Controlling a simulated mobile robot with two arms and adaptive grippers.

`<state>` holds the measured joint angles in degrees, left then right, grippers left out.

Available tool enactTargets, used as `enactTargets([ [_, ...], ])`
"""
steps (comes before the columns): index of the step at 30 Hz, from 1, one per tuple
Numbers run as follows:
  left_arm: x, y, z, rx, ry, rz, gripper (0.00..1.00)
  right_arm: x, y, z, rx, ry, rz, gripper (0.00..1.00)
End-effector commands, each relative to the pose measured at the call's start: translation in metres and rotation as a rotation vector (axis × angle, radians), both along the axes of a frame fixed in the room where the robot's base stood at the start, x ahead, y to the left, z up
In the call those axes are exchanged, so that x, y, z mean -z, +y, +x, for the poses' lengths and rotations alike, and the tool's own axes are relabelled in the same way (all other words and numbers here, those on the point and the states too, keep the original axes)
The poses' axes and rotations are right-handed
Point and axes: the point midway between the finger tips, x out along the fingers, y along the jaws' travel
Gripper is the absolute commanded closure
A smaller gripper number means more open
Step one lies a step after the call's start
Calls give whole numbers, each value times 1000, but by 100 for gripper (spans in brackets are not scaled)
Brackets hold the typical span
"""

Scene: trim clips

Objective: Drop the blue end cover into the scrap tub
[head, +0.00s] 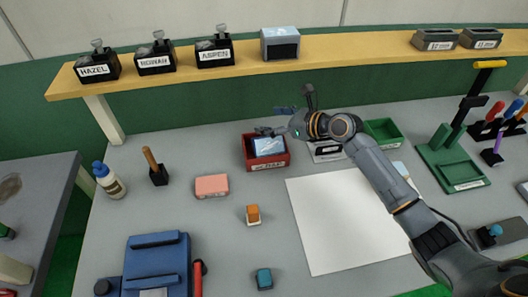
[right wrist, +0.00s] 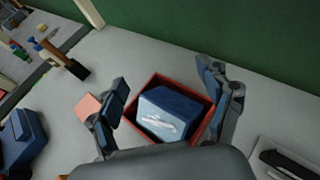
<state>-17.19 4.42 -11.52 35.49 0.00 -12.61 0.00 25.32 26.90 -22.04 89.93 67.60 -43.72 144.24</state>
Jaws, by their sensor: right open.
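A blue block that looks like the end cover (head: 268,146) lies inside the small red tub (head: 267,166), whose front label is too small to read for sure. In the right wrist view, the blue cover (right wrist: 172,114) has a pale mark on its near face and sits tilted within the red walls (right wrist: 214,128). My right gripper (head: 275,121) is above the tub. Its fingers (right wrist: 172,92) are spread on either side of the cover, apart from it and empty. My left gripper is not in view.
A pink block (head: 212,185), an orange clip (head: 253,214) and a small teal block (head: 264,279) lie left and in front of the tub. A green tray (head: 383,133) stands right of it. A shelf (head: 340,56) runs behind. A white sheet (head: 340,225) covers the middle.

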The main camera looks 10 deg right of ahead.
Motion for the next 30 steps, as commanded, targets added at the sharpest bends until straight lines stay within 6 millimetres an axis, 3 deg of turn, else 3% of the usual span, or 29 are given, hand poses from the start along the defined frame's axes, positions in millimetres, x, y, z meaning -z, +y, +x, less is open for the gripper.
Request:
enactTargets([
  [8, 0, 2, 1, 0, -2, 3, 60, -5, -11, -11, 1, 1, -2, 21],
  [21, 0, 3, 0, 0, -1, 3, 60, -38, -67, -68, 0, 1, -3, 21],
  [30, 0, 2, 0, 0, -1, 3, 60, -46, -79, -79, 0, 0, 0, 21],
])
